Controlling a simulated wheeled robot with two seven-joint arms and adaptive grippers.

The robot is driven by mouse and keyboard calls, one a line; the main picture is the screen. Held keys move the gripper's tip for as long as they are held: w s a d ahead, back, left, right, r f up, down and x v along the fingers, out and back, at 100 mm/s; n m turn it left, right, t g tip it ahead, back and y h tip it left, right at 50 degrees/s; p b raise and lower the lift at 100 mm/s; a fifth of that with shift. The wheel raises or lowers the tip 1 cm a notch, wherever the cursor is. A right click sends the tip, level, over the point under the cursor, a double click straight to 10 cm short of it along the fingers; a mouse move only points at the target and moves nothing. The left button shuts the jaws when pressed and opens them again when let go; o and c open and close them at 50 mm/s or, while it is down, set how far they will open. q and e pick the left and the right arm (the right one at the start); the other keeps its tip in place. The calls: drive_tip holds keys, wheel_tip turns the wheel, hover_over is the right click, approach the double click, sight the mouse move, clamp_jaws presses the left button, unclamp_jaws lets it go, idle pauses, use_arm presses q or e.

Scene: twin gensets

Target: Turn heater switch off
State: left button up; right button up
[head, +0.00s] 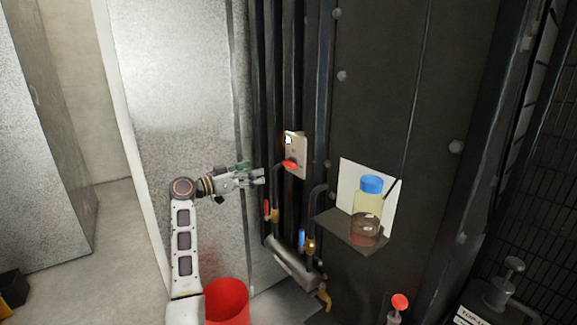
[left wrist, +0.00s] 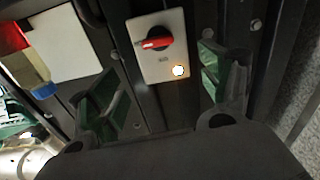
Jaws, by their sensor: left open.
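The heater switch is a pale plate (head: 299,158) on the dark pipework, with a red rotary handle (head: 290,165) and a small glowing lamp (head: 288,140). In the left wrist view the plate (left wrist: 161,62) shows between my fingers, with its red handle (left wrist: 153,43) and the lit lamp (left wrist: 179,71). My left gripper (head: 262,177) is open and empty, just left of the switch and a little lower, apart from it. Its green-padded fingers show in the left wrist view (left wrist: 158,95). My right gripper is not in view.
A bottle with a blue cap (head: 368,208) stands on a small shelf (head: 346,238) right of the switch. Below the switch are valves with a red handle (head: 267,208) and a blue handle (head: 302,238). A red bucket (head: 227,301) stands at the bottom.

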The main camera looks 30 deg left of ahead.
use_arm(q)
drive_tip(key=p, duration=0.2)
approach(286, 164)
drive_tip(key=x, duration=0.4)
drive_tip(key=shift+m, duration=0.4)
drive_tip(key=x, duration=0.4)
drive_tip(key=shift+w+d+p, duration=0.1)
drive_tip(key=shift+w+p, duration=0.15)
drive_tip(key=shift+p, duration=0.15)
drive_tip(key=shift+w+d, duration=0.25)
drive_tip(key=shift+w, duration=0.35)
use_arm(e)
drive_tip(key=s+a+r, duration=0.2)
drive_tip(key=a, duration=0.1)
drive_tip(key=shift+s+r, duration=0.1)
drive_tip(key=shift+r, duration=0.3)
use_arm(q)
drive_tip(key=shift+c, duration=0.2)
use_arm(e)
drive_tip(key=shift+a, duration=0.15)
